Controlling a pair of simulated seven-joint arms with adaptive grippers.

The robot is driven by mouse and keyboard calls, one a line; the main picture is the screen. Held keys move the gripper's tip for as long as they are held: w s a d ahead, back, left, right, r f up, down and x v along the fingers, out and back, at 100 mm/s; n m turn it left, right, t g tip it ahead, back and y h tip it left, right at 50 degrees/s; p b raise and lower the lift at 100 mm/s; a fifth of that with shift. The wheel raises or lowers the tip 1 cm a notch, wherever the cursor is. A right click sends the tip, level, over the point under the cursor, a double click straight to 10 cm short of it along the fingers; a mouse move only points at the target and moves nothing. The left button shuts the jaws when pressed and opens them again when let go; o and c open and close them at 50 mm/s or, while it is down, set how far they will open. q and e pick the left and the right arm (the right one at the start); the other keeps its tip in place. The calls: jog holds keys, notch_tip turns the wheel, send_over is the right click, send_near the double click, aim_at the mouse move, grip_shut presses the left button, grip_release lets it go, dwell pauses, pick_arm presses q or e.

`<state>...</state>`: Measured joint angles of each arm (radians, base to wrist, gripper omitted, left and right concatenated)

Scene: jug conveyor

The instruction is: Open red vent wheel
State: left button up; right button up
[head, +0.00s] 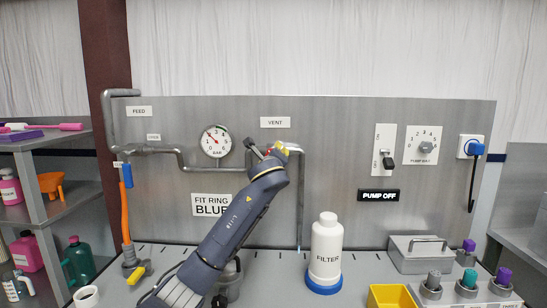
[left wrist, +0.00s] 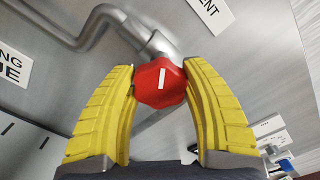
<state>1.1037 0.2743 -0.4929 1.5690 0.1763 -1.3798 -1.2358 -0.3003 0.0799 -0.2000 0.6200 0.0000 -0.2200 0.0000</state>
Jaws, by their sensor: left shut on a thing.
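The red vent wheel (left wrist: 161,83) is a faceted red knob with a white bar on its face, mounted on the grey pipe (left wrist: 90,25) below the VENT label. In the left wrist view both yellow fingertips of my left gripper (left wrist: 161,86) touch its sides, so the gripper is shut on it. In the head view my left gripper (head: 279,149) is at the pipe bend below the VENT sign (head: 275,122), and my arm hides the wheel. My right gripper is in neither view.
A white FILTER bottle (head: 326,250) stands on the bench, right of my arm. A pressure gauge (head: 216,141) is on the panel to the left. A grey box (head: 420,257), a yellow bin (head: 391,296) and several capped containers are at the right.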

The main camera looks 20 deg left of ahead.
pick_arm(q)
jog(key=n, duration=0.3)
jog(key=shift+n, duration=0.4)
jog(key=n, duration=0.4)
jog(key=shift+n, duration=0.3)
jog(key=n, duration=0.4)
jog(key=shift+f+n, duration=0.15)
jog(key=shift+n, duration=1.85)
jog(key=o, duration=1.3)
jog(key=v, duration=1.2)
